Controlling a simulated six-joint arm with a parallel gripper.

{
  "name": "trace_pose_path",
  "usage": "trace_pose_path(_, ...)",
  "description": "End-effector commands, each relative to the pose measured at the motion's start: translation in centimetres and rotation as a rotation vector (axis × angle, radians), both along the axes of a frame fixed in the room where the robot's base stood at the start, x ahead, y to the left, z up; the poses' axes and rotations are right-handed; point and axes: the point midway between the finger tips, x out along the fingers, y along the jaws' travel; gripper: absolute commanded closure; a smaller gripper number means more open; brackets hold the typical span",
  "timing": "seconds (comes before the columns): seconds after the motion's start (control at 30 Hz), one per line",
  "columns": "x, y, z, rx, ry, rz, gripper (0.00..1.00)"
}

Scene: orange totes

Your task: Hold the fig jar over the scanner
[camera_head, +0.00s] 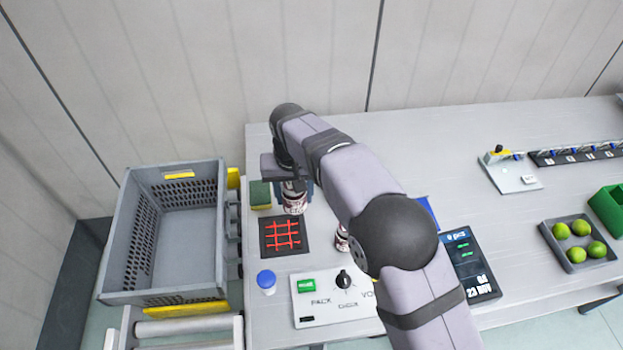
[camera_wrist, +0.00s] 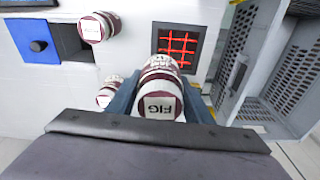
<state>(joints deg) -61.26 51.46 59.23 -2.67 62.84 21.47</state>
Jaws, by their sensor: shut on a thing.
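My gripper (camera_head: 292,190) is shut on the fig jar (camera_head: 294,203), a white and dark-red jar. In the wrist view, the fig jar (camera_wrist: 160,88) sits between the blue-grey fingers of my gripper (camera_wrist: 159,98), its "FIG" face toward the camera. The scanner (camera_head: 284,236) is a dark square pad with a glowing red grid. In the head view the jar appears just beyond the scanner's far edge. In the wrist view the scanner (camera_wrist: 178,44) shows past the jar's far end, slightly right. The jar's height above the table is hard to tell.
A grey crate (camera_head: 121,220) stands left of the table. A green-and-yellow block (camera_head: 260,195), a blue-capped item (camera_head: 267,281) and a control panel (camera_head: 318,305) surround the scanner. Two similar jars (camera_wrist: 98,27) (camera_wrist: 108,95) show in the wrist view. Limes (camera_head: 580,228) sit far right.

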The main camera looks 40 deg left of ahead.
Motion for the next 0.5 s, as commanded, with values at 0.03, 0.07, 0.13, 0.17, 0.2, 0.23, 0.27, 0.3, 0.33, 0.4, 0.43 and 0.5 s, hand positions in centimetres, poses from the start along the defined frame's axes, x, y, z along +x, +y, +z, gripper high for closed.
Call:
trace_pose_path(0.03,-1.1,0.3,1.1,-0.002,0.0,0.018,0.87)
trace_pose_path(0.07,-1.6,0.4,1.1,0.0,0.0,0.026,0.87)
trace_pose_path(0.13,-2.6,0.8,0.7,-0.001,0.0,0.054,0.87)
trace_pose_path(0.17,-3.0,0.9,0.7,-0.001,0.0,0.064,0.87)
trace_pose_path(0.2,-3.5,1.3,-0.1,-0.003,0.001,0.098,0.87)
trace_pose_path(0.23,-3.4,1.6,-0.9,-0.001,0.0,0.123,0.87)
trace_pose_path(0.27,-3.2,1.8,-1.4,0.0,0.0,0.146,0.87)
trace_pose_path(0.3,-3.0,2.2,-1.3,0.003,-0.003,0.167,0.87)
trace_pose_path(0.33,-3.0,2.4,-1.4,0.002,-0.002,0.18,0.87)
trace_pose_path(0.4,-2.8,2.8,-1.3,0.004,-0.003,0.208,0.87)
trace_pose_path(0.43,-2.8,2.9,-1.3,0.003,-0.003,0.219,0.87)
trace_pose_path(0.5,-2.7,3.1,-1.3,0.002,-0.002,0.238,0.87)
